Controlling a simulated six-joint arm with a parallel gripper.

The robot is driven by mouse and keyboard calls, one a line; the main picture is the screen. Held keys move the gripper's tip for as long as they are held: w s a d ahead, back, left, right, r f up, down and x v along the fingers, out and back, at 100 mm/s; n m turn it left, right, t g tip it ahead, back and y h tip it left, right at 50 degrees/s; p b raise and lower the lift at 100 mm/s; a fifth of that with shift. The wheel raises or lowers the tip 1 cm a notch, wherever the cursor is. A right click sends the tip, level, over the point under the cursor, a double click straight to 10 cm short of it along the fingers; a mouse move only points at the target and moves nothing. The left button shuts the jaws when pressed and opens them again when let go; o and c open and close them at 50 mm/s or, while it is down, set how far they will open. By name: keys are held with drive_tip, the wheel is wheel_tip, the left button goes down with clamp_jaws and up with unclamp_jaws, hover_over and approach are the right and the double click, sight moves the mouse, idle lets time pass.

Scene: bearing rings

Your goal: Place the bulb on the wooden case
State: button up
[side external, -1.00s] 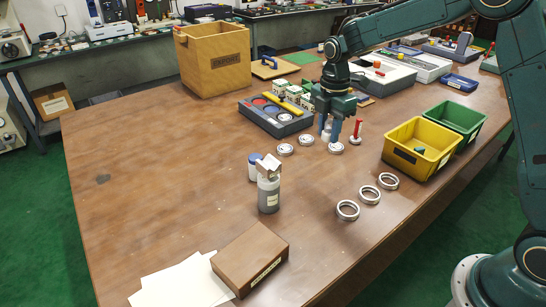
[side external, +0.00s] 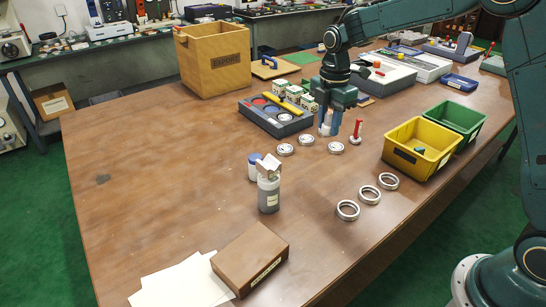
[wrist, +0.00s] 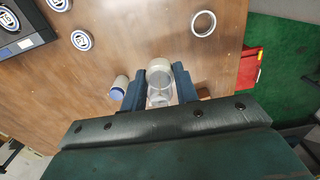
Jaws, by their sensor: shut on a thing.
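My gripper (side external: 330,124) is shut on the bulb (wrist: 159,80), a pale cylinder with a clear glass part, held between the two blue fingers (wrist: 158,90) in the wrist view. In the side view the bulb (side external: 325,127) shows as a small pale shape between the fingers, beside the grey tray. The wooden case is a brown box (side external: 245,262) with a pale label, at the front of the table, far from my gripper. Whether the bulb touches the table cannot be told.
A grey tray (side external: 272,126) with discs stands left of my gripper. A red-topped peg (side external: 357,131) and a yellow bin (side external: 408,167) are to the right.

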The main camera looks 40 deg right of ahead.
drive_tip(key=s+a+r+n, duration=0.1)
drive_tip(key=a, duration=0.7)
drive_tip(key=s+a+r, duration=0.1)
drive_tip(key=a+r, duration=0.1)
drive_tip(key=a, duration=0.6)
wheel_tip(320, 180, up, 2)
drive_tip(key=n, duration=0.1)
hover_over(250, 252)
wheel_tip(250, 252, down, 16)
drive_tip(key=shift+r, duration=0.25)
drive_tip(key=shift+f, duration=0.1)
drive_tip(key=shift+f, duration=2.05)
drive_tip(key=shift+f, duration=0.1)
drive_tip(key=o, duration=1)
